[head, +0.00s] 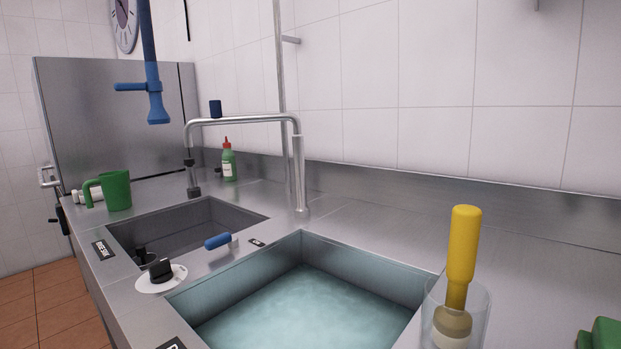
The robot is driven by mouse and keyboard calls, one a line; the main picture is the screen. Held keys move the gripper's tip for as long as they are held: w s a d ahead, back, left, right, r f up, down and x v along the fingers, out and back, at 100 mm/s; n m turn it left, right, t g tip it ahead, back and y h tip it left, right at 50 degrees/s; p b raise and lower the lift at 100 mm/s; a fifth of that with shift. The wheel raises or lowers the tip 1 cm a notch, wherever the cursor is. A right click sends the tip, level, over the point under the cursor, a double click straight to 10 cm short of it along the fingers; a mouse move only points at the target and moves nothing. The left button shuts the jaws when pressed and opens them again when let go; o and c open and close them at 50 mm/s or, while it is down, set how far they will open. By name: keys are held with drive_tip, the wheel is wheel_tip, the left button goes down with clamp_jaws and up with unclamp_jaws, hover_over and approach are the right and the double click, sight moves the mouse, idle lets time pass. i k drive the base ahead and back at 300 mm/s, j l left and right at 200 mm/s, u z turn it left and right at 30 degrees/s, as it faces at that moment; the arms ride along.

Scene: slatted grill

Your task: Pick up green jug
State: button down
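The green jug (116,191) stands upright on the steel counter at the left, just beyond the empty sink. Its handle (92,192) points to the left. My gripper does not show in the head view, so I cannot see whether it is open or shut. The jug is well away from the camera, with nothing seen touching it from this side.
An empty sink (190,228) and a water-filled sink (300,312) lie nearer. A tap (245,120) arches over the counter. A green bottle (229,163) stands behind. A blue sprayer (155,100) hangs above. A yellow-handled brush (462,245) stands right, in a clear container.

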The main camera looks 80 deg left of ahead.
sight(115, 186)
drive_tip(key=u, duration=3.5)
drive_tip(key=i+j, duration=0.1)
drive_tip(key=j, duration=0.55)
drive_tip(key=i+j, duration=0.15)
drive_tip(key=j, duration=0.15)
drive_tip(key=i+j, duration=0.4)
drive_tip(key=i+j+u, duration=0.1)
drive_tip(key=i+j, duration=0.3)
drive_tip(key=i, duration=0.2)
drive_tip(key=i+l, duration=0.65)
drive_tip(key=l, duration=0.15)
